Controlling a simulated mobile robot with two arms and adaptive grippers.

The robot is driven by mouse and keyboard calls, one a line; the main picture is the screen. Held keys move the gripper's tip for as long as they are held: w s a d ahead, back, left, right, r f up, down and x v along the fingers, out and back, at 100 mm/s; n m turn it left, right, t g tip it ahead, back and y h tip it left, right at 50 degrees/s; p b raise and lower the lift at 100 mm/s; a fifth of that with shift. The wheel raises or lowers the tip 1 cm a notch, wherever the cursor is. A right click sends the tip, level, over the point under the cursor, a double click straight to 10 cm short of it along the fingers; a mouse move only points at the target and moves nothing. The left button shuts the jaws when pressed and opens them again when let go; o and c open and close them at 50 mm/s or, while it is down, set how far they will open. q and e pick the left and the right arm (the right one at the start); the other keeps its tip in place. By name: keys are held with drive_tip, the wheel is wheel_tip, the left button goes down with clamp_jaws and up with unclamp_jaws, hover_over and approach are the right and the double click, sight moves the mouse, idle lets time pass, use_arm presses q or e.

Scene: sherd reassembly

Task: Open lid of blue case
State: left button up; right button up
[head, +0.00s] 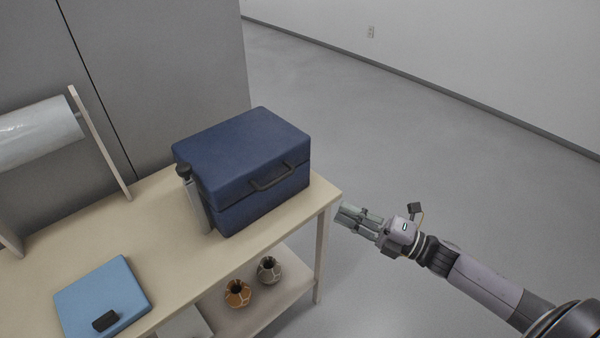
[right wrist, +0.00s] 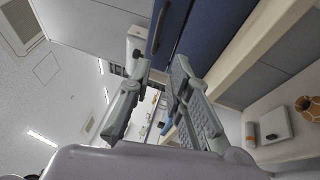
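The blue case (head: 240,160) stands on the table's far right corner with its lid (head: 235,140) down. A dark handle (head: 272,178) is on its front-right face. My right gripper (head: 350,214) is right of the table's right edge, apart from the case, with its fingers pointing left. In the right wrist view, my right gripper (right wrist: 160,62) has its two fingers apart with nothing between them. The blue case (right wrist: 208,25) and its dark handle (right wrist: 157,28) show beyond the fingertips there. My left gripper is not in view.
The table (head: 165,235) also holds a light blue pad (head: 95,290) with a black block (head: 105,320). A grey upright piece with a black knob (head: 184,170) stands at the case's left. Two vases (head: 238,293) sit on the lower shelf. Open floor lies right.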

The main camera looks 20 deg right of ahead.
sight(279, 181)
drive_tip(key=p+x, duration=0.1)
drive_tip(key=x, duration=0.7)
drive_tip(key=p+x, duration=0.1)
drive_tip(key=x, duration=0.8)
drive_tip(key=shift+a+r, duration=0.3)
drive_tip(key=shift+a, duration=0.15)
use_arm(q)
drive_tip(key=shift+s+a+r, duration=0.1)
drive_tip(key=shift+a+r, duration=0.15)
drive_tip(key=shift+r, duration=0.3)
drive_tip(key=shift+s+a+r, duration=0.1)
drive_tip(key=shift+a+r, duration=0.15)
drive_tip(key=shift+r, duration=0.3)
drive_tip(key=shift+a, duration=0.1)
use_arm(e)
drive_tip(key=shift+c, duration=0.2)
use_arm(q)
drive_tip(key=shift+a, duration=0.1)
use_arm(e)
clamp_jaws()
